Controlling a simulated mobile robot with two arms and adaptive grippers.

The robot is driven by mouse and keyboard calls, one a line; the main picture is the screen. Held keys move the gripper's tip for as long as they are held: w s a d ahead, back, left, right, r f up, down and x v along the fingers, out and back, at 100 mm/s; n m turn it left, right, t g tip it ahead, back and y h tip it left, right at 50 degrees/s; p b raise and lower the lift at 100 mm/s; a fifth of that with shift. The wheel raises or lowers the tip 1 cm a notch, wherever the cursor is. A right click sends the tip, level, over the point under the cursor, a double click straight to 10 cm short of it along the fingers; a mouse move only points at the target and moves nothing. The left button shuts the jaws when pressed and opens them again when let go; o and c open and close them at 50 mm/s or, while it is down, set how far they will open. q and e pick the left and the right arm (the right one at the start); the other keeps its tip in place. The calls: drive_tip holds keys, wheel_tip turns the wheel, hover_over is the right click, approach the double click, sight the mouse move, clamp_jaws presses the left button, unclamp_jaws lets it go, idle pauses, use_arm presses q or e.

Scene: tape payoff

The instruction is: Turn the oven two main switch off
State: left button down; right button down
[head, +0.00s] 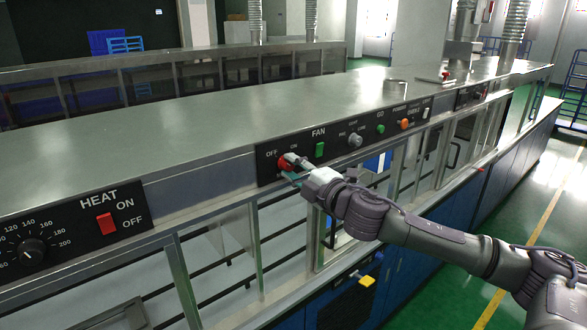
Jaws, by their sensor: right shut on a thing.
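The black control panel (335,146) runs along the front edge of the metal oven top. At its left end is a red rotary switch (284,164), with OFF printed at its upper left and ON at its upper right. My right arm comes in from the right, and my right gripper (289,167) is shut on the red switch. The fingers cover part of the switch, so its exact angle cannot be told. My left gripper is not in view.
Along the panel are a green FAN button (320,149), a grey knob (355,140), a green button (381,129) and an orange button (404,124). A HEAT panel (75,226) with a red rocker sits at left. Glass-fronted frames lie below.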

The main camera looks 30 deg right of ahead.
drive_tip(key=c, duration=0.8)
unclamp_jaws()
drive_tip(key=shift+c, duration=0.2)
drive_tip(key=shift+s+d+f, duration=0.15)
drive_tip(key=shift+s+f, duration=0.05)
drive_tip(key=shift+s, duration=0.45)
drive_tip(key=shift+s+f, duration=0.1)
drive_tip(key=shift+s, duration=1.4)
approach(290, 168)
drive_tip(key=s, duration=0.3)
drive_tip(key=shift+d, duration=0.25)
